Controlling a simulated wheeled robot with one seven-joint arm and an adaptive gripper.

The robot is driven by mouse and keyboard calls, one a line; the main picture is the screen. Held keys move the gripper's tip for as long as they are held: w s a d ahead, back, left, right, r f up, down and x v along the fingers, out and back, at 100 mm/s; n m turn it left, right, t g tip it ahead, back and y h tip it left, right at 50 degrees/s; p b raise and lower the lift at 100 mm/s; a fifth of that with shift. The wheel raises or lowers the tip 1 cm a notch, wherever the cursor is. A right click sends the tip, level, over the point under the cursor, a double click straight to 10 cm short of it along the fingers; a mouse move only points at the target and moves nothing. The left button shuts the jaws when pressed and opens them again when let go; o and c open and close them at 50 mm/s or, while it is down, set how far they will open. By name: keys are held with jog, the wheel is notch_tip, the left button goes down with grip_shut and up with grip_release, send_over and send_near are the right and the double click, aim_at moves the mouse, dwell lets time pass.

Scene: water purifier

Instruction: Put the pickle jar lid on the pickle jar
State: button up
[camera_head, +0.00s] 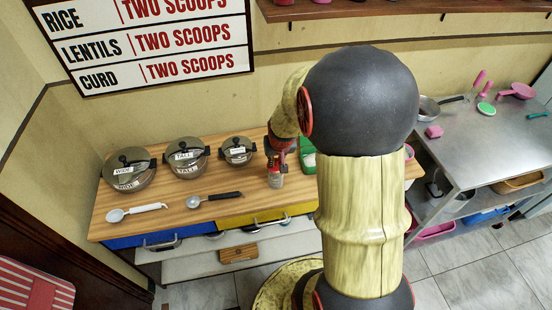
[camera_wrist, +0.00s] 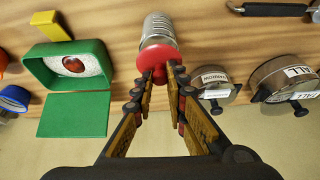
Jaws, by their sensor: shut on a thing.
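The pickle jar (camera_wrist: 160,28) is a small clear, ribbed jar. It stands on the wooden counter straight ahead of the fingers in the wrist view. It also shows below my gripper in the head view (camera_head: 275,181). The red lid (camera_wrist: 152,59) is between my fingertips and the jar and overlaps the jar's near end in the wrist view. My gripper (camera_wrist: 166,73) is shut on the lid's narrow grip. It points down over the jar in the head view (camera_head: 280,150). I cannot tell whether the lid is fully seated on the rim.
Three lidded pots, wide (camera_head: 128,170), tall (camera_head: 187,158) and narrow (camera_head: 238,152), stand left along the counter. Two ladles (camera_head: 137,212) (camera_head: 214,199) lie in front. An open green box (camera_wrist: 70,66) is beside the jar. A metal table (camera_head: 475,140) stands right.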

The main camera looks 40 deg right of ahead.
jog(key=shift+r+p, duration=0.6)
jog(key=shift+r, duration=0.25)
dwell(0.7)
jog(key=o, duration=0.6)
jog(key=shift+c, duration=0.2)
jog(key=p+v, duration=0.7)
jog(key=v, duration=0.4)
dwell(0.3)
jog(key=shift+d, duration=0.1)
dwell(0.4)
